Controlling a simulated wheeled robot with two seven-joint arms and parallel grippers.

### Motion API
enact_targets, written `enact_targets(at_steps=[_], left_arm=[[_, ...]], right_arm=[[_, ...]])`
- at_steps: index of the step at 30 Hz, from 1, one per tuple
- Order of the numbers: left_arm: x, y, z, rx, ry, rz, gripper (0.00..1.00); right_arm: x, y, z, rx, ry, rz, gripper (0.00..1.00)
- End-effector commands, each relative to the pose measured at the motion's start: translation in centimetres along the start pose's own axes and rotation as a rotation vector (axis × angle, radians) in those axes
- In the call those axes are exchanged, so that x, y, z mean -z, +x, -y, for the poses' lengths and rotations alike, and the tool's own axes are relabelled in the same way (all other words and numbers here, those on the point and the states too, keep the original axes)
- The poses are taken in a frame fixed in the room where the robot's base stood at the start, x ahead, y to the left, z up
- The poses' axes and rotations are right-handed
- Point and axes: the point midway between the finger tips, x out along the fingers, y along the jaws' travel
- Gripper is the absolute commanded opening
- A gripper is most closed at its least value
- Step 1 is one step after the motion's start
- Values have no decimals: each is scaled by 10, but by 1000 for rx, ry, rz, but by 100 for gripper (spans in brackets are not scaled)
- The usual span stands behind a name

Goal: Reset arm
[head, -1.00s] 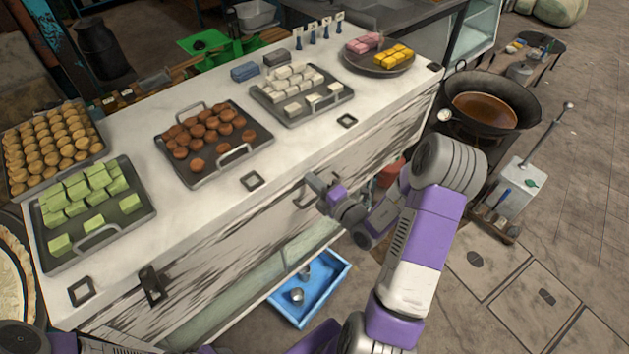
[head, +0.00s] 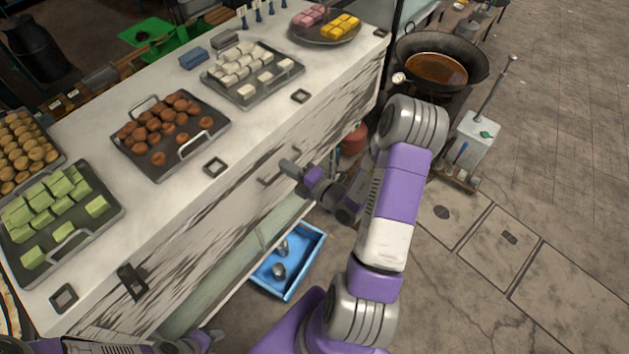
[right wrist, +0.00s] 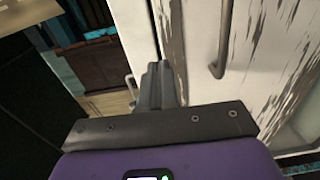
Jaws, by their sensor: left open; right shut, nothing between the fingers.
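My right arm (head: 392,200) reaches up from the bottom middle of the head view and bends back toward the counter. Its right gripper (head: 289,168) is beside the counter's front face, close to a drawer handle. The right wrist view shows its fingers (right wrist: 155,80) shut and empty, with a white panel and its curved handle (right wrist: 222,55) to their right. I cannot tell whether the fingers touch the panel. My left gripper (head: 208,340) shows at the bottom edge of the head view, low in front of the counter, open and partly cut off by the frame.
The white counter (head: 240,143) bears trays of green cubes (head: 55,205), brown pieces (head: 165,128) and white pieces (head: 245,72). A blue bin (head: 305,262) with metal cups stands on the floor below. A wok (head: 436,68) of brown liquid stands at right. Floor at far right is clear.

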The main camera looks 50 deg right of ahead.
Motion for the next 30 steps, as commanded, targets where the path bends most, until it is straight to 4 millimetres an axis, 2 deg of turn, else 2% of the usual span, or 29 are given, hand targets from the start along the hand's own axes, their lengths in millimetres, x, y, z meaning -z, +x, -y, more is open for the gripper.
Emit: enact_targets(at_steps=[1, 6, 12, 18, 25, 28, 30], left_arm=[[0, 2, 1, 0, 0, 0, 43], [0, 1, 0, 0, -1, 0, 43], [0, -14, -5, 0, -1, -1, 43], [-1, -18, -6, 0, 0, 0, 43], [-1, -17, -6, 0, -1, 0, 43], [-1, -16, -6, 0, -1, 0, 43], [-1, -16, -6, 0, -1, 0, 43]], right_arm=[[-1, -14, 2, 5, 2, 7, 0], [-1, -54, 4, 8, 3, 7, 0], [-1, -78, 2, 7, 3, 3, 0], [0, -85, 4, 4, 2, 1, 0], [1, -85, 6, 8, 0, -4, 0], [14, -82, 17, 46, -24, -59, 0], [34, -79, 34, 104, -69, -153, 0]])
